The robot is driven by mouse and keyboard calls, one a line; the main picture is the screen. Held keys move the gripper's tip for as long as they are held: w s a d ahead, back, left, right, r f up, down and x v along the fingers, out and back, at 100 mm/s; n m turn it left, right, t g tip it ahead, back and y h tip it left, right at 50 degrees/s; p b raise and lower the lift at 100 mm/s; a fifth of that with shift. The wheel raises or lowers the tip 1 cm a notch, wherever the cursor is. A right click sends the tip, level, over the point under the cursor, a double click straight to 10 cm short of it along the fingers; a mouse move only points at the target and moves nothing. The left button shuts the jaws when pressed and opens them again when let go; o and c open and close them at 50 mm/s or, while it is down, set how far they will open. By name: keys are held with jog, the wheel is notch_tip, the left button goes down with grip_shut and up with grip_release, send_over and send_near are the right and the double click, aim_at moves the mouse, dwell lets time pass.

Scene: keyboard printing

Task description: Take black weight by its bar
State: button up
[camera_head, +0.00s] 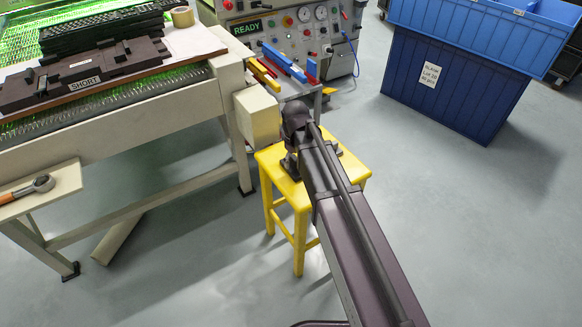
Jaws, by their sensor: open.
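A dark, blocky piece with a "SHORT" label (118,62) lies on a board on the beige machine table at the upper left. A stack of black slatted pieces (100,32) lies behind it. I cannot tell which of these, if either, is the black weight, and no bar stands out clearly. My arm reaches from the lower right to above the yellow stool (268,160). Small dark parts (290,167) show beside my arm over the stool; I cannot tell whether they belong to my wrist or rest there. My gripper's fingers cannot be made out behind the arm.
The beige table (150,112) has a side shelf holding a ratchet tool (38,186). A control panel reading "READY" (247,27) stands behind, with red, yellow and blue bars in front. Blue crates (445,90) stand at upper right. The floor at right is clear.

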aim_at(295, 159)
grip_shut()
jog(key=shift+r, duration=0.15)
dwell(0.4)
jog(key=shift+r+p, duration=1.75)
jog(key=shift+p, duration=0.2)
jog(key=s, duration=0.5)
jog(key=s+d, duration=0.1)
jog(key=s, duration=0.4)
jog(key=s+d+r+p, duration=0.1)
jog(key=s, duration=0.4)
jog(key=shift+s+r, duration=0.1)
jog(key=shift+s, duration=0.3)
